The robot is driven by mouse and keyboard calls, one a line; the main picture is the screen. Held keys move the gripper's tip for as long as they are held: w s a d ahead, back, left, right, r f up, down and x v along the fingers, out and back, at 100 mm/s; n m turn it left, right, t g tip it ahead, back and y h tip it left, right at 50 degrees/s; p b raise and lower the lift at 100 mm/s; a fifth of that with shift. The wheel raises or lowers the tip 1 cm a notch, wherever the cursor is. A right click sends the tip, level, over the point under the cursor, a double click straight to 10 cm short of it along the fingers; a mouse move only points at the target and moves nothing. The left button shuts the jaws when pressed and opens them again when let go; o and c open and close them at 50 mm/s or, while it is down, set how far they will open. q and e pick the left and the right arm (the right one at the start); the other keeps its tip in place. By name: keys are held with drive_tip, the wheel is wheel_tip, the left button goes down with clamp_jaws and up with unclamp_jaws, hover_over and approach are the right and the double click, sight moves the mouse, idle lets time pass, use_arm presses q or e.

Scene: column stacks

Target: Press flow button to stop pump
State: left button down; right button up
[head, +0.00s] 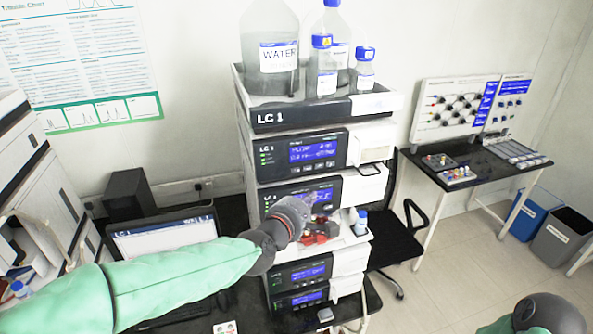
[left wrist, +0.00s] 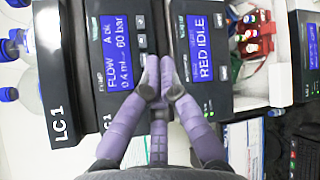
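The pump module (head: 300,155) is the upper black unit of the LC 1 stack, with a lit blue screen. In the left wrist view its screen (left wrist: 118,65) appears turned sideways and reads FLOW, about 0.4 ml, and 60 bar. Small buttons (left wrist: 142,40) sit beside the screen; the fingers hide part of that row. My left gripper (left wrist: 160,76) has its fingertips together, empty, in front of the seam between the pump and the module below. Contact cannot be told. In the head view the left gripper (head: 308,204) covers part of the lower module.
Bottles (head: 275,50) stand in the top tray (head: 262,118). A monitor (head: 165,238) stands left, a chair (head: 395,230) right.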

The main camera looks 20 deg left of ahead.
use_arm(q)
drive_tip(key=b, duration=0.5)
approach(304, 171)
drive_tip(key=w+d+f, duration=0.2)
drive_tip(key=w, duration=0.1)
drive_tip(key=shift+w+a+r+b, duration=0.15)
drive_tip(key=shift+w+r+b, duration=0.05)
drive_tip(key=shift+w+b, duration=0.25)
drive_tip(key=shift+w+a+r+b, duration=0.15)
drive_tip(key=shift+w+r+b, duration=0.1)
drive_tip(key=shift+w+b, duration=0.15)
drive_tip(key=shift+a, duration=0.1)
idle(0.5)
drive_tip(key=shift+w+a+b, duration=0.1)
drive_tip(key=shift+w+b, duration=0.2)
drive_tip(key=shift+b, duration=0.05)
